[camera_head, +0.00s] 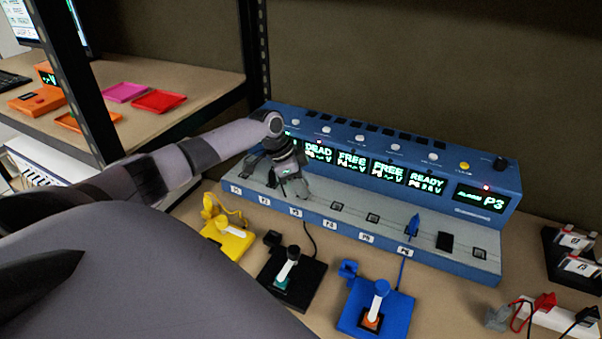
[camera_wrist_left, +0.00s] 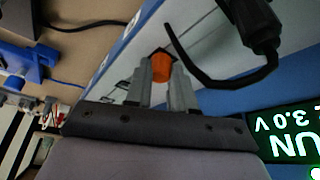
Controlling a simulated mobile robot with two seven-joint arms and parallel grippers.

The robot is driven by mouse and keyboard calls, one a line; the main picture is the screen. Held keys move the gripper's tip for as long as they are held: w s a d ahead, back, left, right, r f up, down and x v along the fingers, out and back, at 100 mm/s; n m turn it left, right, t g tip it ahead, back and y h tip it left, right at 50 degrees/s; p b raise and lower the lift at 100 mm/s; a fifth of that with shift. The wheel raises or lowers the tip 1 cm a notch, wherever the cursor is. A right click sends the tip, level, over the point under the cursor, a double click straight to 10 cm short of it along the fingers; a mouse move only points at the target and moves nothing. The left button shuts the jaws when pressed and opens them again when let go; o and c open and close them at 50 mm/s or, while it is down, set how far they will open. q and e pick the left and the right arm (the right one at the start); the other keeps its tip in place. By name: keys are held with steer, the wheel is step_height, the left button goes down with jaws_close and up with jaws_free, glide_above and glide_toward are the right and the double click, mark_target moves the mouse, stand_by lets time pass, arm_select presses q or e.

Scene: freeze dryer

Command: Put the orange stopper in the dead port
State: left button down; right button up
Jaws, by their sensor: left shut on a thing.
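In the wrist view, my left gripper (camera_wrist_left: 162,80) is shut on the orange stopper (camera_wrist_left: 162,66), which sits between the fingertips just over the pale port strip. In the head view my left gripper (camera_head: 291,188) is low over the port strip (camera_head: 340,222) near the P3 label. It hides the stopper and the ports beneath. The display reading DEAD (camera_head: 318,153) is right behind it, and the alarm display (camera_head: 481,199) reads P3. I cannot tell whether the stopper touches a port. My right gripper is not in view.
A black plug (camera_wrist_left: 254,22) with a curved cable is close beside the fingers in the wrist view, near a RUN display (camera_wrist_left: 283,137).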

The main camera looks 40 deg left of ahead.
mark_target(290, 195)
arm_select(q)
steer(key=c, duration=0.9)
jaws_free()
steer(key=shift+r, duration=0.1)
steer(key=shift+v, duration=3.5)
